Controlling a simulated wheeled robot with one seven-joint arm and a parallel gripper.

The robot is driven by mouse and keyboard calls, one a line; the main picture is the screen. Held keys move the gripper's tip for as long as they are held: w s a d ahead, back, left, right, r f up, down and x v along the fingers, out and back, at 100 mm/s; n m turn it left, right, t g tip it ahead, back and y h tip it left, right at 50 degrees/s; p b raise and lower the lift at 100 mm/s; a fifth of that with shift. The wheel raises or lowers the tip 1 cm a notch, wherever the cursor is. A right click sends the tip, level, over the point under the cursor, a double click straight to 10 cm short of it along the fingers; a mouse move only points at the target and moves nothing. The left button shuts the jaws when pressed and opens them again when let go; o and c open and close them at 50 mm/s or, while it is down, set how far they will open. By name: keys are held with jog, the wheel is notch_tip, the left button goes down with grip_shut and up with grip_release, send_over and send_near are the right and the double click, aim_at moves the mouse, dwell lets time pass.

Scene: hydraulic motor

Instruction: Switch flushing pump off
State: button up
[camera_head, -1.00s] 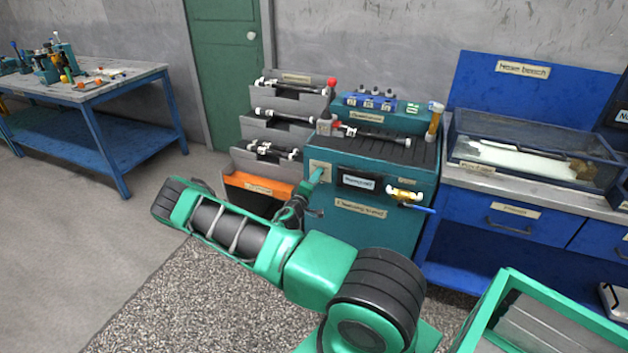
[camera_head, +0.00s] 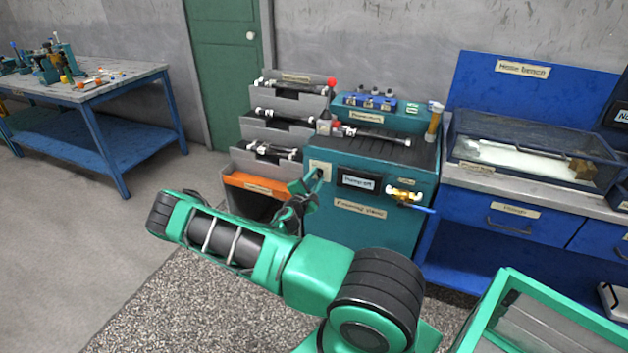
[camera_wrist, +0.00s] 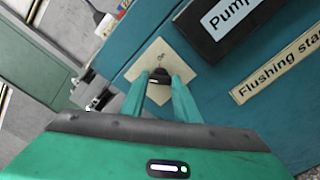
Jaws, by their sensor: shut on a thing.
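The teal flushing stand (camera_head: 355,228) has a cream switch plate (camera_head: 316,166) at the upper left of its front. A small dark switch knob (camera_wrist: 159,76) stands out from this plate, which also shows in the wrist view (camera_wrist: 183,59). My gripper (camera_wrist: 160,86) has its two green fingertips shut on the knob, one on each side. In the head view my gripper (camera_head: 309,181) is at the plate, partly hidden by its own links. A black display (camera_head: 358,182) beside the plate seems to read "Pump off". The wrist view shows only "Pump" on the display (camera_wrist: 233,18).
A yellow valve (camera_head: 404,194) with a blue handle sticks out at the stand's right front. Grey bins (camera_head: 275,130) and an orange one (camera_head: 257,184) stand close on the left. A blue hose bench (camera_head: 492,210) adjoins on the right. Open floor lies left.

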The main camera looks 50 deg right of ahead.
jog(key=shift+a+f+n, duration=0.2)
jog(key=shift+f+n, duration=0.05)
jog(key=shift+n, duration=0.65)
jog(key=o, duration=1)
jog(key=shift+w, duration=0.1)
jog(key=shift+o, duration=0.2)
jog(key=shift+d+r, duration=0.1)
jog(key=v, duration=1)
jog(key=shift+s+a, duration=0.2)
jog(key=shift+a, duration=0.15)
